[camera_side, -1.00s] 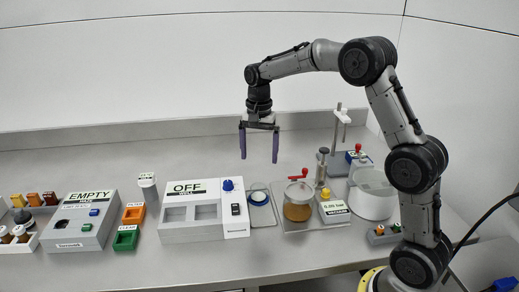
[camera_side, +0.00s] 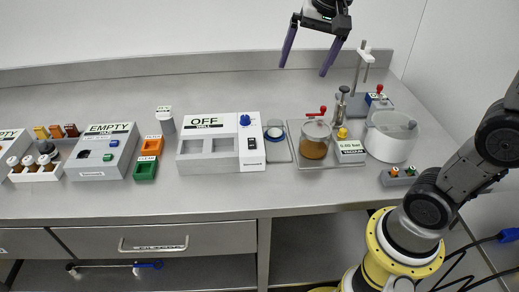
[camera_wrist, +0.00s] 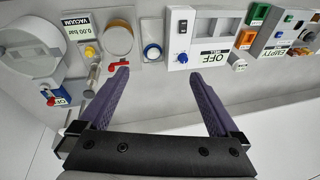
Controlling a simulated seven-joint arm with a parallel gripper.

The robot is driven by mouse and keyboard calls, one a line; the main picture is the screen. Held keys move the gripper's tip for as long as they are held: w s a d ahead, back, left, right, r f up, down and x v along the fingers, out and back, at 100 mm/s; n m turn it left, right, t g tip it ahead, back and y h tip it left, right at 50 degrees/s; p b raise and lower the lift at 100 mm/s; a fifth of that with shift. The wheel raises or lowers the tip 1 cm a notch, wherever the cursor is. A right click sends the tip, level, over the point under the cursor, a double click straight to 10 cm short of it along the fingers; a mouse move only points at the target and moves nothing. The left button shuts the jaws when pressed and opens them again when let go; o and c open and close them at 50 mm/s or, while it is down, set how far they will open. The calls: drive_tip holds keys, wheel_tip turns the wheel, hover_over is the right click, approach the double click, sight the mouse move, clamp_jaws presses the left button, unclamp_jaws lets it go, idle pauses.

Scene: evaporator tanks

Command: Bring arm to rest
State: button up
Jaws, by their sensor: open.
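My gripper (camera_side: 303,70) hangs high above the back of the bench at the top of the side view. Its two purple fingers are spread apart with nothing between them. In the wrist view my gripper (camera_wrist: 158,77) is also open and empty, with bare bench and wall behind the fingers. The upper part of my arm is cut off by the frame in the side view.
Below stand the OFF well box (camera_side: 220,146), an amber jar (camera_side: 314,140), a vacuum gauge (camera_side: 350,151), a white round vessel (camera_side: 391,136) and a metal stand (camera_side: 360,68). An EMPTY box (camera_side: 102,152) and vial rack (camera_side: 40,168) sit left. The back strip is clear.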

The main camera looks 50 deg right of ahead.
drive_tip(key=s+a+f+n+t, duration=0.1)
drive_tip(key=s+f+n, duration=0.3)
drive_tip(key=s, duration=0.4)
drive_tip(key=s+a+f+n+t, duration=0.1)
drive_tip(key=s+a+f+n, duration=0.1)
drive_tip(key=s+f+n, duration=0.2)
drive_tip(key=shift+s+n, duration=1.1)
drive_tip(key=shift+s, duration=1.15)
drive_tip(key=shift+a+f, duration=0.1)
